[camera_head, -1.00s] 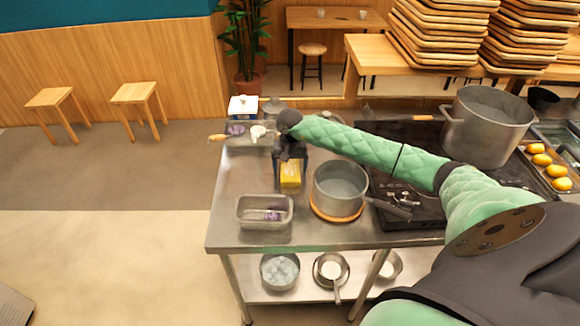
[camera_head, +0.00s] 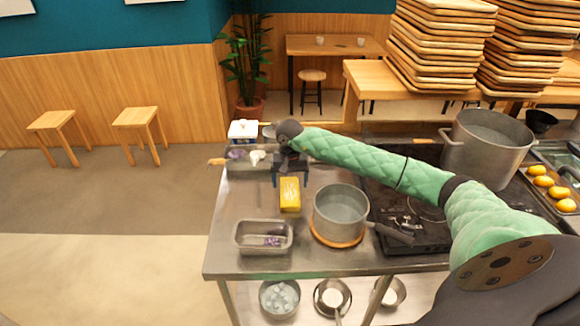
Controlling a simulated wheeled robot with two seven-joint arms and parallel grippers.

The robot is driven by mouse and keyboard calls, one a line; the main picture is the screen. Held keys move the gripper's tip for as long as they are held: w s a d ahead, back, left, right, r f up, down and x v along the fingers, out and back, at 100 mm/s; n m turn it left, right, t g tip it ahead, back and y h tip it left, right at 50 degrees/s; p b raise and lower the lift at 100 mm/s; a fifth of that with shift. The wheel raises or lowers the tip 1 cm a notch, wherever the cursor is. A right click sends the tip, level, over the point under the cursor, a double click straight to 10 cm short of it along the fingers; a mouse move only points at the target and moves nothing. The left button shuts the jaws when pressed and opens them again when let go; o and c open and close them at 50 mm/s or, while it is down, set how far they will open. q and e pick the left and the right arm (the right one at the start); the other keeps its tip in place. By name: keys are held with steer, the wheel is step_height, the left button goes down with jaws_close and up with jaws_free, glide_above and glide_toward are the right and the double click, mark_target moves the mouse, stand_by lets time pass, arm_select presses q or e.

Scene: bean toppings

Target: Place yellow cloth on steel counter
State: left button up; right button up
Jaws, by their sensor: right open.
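The yellow cloth (camera_head: 290,194), a small folded block, lies on the steel counter (camera_head: 240,205) between the metal tray and the pot. My right gripper (camera_head: 290,178) is just behind the cloth, at its far end as seen in the head view, pointing down. It is open, and the cloth shows clear of it on the near side. Whether a fingertip still touches the cloth's far edge is hard to tell. My left gripper is not in view.
A saucepan (camera_head: 341,208) on a wooden trivet stands right of the cloth, its handle toward the stove. A metal tray (camera_head: 264,237) with purple bits is at the front left. A large stockpot (camera_head: 487,143) is at the back right. The counter's left part is bare.

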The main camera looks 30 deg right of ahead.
mark_target(290, 191)
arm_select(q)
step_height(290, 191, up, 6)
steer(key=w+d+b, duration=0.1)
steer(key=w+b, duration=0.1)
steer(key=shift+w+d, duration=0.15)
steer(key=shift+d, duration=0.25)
arm_select(e)
step_height(290, 191, up, 8)
steer(key=shift+f, duration=0.2)
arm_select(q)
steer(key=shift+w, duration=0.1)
